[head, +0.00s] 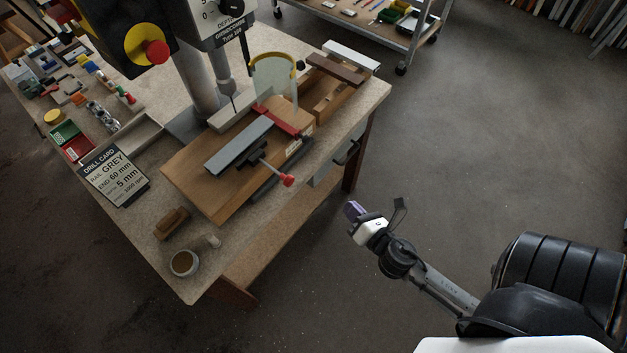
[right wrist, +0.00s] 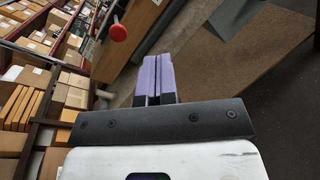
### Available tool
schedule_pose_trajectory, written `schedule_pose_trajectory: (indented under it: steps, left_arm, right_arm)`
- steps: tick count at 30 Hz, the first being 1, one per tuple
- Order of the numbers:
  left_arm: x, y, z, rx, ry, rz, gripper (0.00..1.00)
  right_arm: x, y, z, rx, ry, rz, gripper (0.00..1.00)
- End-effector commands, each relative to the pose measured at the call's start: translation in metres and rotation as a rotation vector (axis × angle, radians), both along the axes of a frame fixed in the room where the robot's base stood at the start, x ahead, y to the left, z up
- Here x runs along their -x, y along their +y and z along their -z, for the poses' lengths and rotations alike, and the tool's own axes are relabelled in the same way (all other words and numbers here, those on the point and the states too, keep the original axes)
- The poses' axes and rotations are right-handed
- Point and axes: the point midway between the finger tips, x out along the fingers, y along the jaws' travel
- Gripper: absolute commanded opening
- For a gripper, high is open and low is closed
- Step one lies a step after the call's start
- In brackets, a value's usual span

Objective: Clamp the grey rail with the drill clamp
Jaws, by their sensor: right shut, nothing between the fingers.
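The grey rail (head: 239,145) lies on a wooden board (head: 186,165) under the drill press, set along a pale fence. The drill clamp (head: 287,180) has a red-knobbed handle that sticks out on the near side of the rail. I cannot tell whether its jaw touches the rail. The red knob also shows at the top of the right wrist view (right wrist: 118,32). My right gripper (head: 353,210) is off the table's right edge, apart from the clamp, with purple fingers (right wrist: 155,76) shut together and empty. My left gripper is not in view.
The drill press column (head: 196,80) and a yellow-rimmed clear guard (head: 274,75) stand behind the rail. A drill card (head: 114,176), a brush (head: 172,223) and a cup (head: 184,262) are at the left and front. Floor right of the table is clear.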

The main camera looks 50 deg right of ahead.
Motion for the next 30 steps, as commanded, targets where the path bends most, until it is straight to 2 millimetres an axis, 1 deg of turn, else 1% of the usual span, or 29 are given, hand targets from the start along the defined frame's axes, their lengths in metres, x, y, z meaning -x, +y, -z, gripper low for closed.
schedule_pose_trajectory:
  steps: [1,3,6,9,12,16,20,30]
  left_arm:
    - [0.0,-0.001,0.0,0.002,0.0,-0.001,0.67]
    - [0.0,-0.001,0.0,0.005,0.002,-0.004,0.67]
    - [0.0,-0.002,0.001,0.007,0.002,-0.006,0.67]
    - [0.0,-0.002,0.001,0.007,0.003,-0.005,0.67]
    - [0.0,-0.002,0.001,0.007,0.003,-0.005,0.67]
    - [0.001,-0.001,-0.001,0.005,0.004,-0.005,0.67]
    - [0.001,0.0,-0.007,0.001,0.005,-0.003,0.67]
    - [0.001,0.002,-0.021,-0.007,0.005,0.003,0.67]
  right_arm:
    - [-0.002,0.01,-0.004,0.118,-0.005,-0.078,0.0]
    - [-0.005,0.023,-0.009,0.272,-0.015,-0.171,0.0]
    - [-0.005,0.035,-0.013,0.436,-0.031,-0.258,0.0]
    - [-0.005,0.041,-0.015,0.543,-0.039,-0.301,0.0]
    - [-0.006,0.042,-0.015,0.613,-0.033,-0.307,0.0]
    - [-0.011,0.042,-0.016,0.649,-0.031,-0.31,0.0]
    - [-0.027,0.042,-0.017,0.653,-0.031,-0.308,0.0]
    - [-0.091,0.044,-0.014,0.651,-0.029,-0.307,0.0]
